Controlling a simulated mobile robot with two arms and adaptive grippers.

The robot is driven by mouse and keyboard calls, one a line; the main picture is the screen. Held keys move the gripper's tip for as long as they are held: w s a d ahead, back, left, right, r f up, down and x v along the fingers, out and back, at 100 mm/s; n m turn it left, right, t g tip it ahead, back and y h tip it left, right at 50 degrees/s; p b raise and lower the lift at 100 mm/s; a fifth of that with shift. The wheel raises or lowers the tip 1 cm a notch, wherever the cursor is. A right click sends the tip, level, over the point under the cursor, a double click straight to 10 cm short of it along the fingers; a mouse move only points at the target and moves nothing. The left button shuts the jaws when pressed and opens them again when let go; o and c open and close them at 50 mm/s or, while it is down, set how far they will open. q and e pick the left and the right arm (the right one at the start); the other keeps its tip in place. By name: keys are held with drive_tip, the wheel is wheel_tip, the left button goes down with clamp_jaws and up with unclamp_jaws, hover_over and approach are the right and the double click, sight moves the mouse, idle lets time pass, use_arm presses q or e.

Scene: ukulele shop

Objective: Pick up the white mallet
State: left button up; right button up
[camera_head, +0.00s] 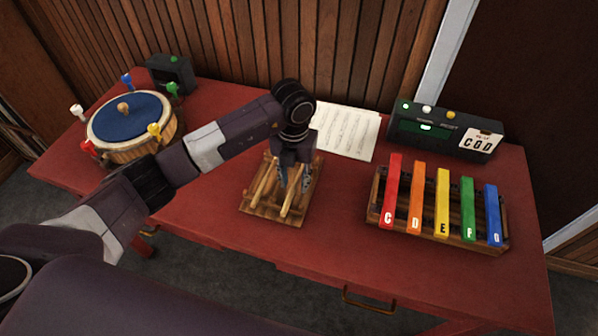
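A wooden rack (262,212) on the red table holds light wooden mallet sticks. One stick (264,184) lies on the left side of the rack and another stick (291,198) lies nearer the middle. My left gripper (295,186) points down over the rack, its two fingers apart on either side of the middle stick. I cannot tell whether they touch it. The mallet heads are hidden behind my gripper and wrist, so no white mallet head can be made out. My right gripper is not in view.
A xylophone with coloured bars (442,203) stands right of the rack. Behind are sheet music (346,131) and a dark device with buttons (445,133). A drum (130,120) with coloured pegs and a small dark box (170,75) stand at left.

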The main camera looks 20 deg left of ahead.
use_arm(q)
drive_tip(key=shift+c, duration=0.2)
drive_tip(key=c, duration=0.8)
clamp_jaws()
drive_tip(key=shift+r, duration=0.1)
